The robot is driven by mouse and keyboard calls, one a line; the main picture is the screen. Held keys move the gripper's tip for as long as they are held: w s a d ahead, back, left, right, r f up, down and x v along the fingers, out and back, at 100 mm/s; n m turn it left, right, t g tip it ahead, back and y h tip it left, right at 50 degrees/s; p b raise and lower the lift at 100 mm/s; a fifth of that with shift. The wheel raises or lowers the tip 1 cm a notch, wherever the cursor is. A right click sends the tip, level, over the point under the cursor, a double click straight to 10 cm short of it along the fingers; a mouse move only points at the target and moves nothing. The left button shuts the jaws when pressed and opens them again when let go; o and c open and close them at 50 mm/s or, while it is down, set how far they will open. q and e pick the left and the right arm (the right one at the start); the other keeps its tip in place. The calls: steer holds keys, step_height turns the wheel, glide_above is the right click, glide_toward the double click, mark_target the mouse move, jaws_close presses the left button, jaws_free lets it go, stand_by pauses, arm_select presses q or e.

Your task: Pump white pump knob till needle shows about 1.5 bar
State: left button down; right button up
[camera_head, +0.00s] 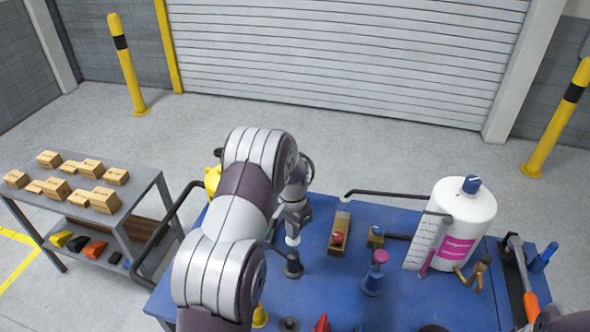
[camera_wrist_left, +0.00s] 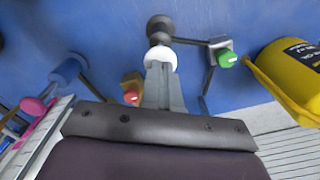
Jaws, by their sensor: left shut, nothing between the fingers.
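The white pump knob (camera_head: 292,240) sits on top of a black pump (camera_head: 293,266) on the blue bench. It also shows in the left wrist view as a white knob (camera_wrist_left: 160,57) beside the black body (camera_wrist_left: 159,28). My left gripper (camera_head: 293,226) points down over the knob, with its shut fingers (camera_wrist_left: 160,70) at the knob and nothing between them. The fingertips look to be touching or very close to it; I cannot tell which. I cannot make out a gauge face or needle in either view. My right gripper is not in view.
The blue bench (camera_head: 330,295) also holds a red-button box (camera_head: 338,235), a pink-topped blue valve (camera_head: 374,272), a white tank (camera_head: 463,225) with pipes, and a hammer (camera_head: 524,275). A shelf with boxes (camera_head: 90,168) stands left.

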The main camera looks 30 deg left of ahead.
arm_select(q)
steer(key=shift+w+f, duration=0.1)
steer(key=shift+f, duration=0.2)
step_height(320, 180, down, 4)
steer(key=b, duration=0.3)
steer(key=shift+f, duration=0.25)
step_height(320, 180, up, 5)
steer(key=p, duration=0.3)
steer(key=shift+f, duration=0.15)
steer(key=shift+r, duration=0.25)
steer(key=shift+f, duration=0.1)
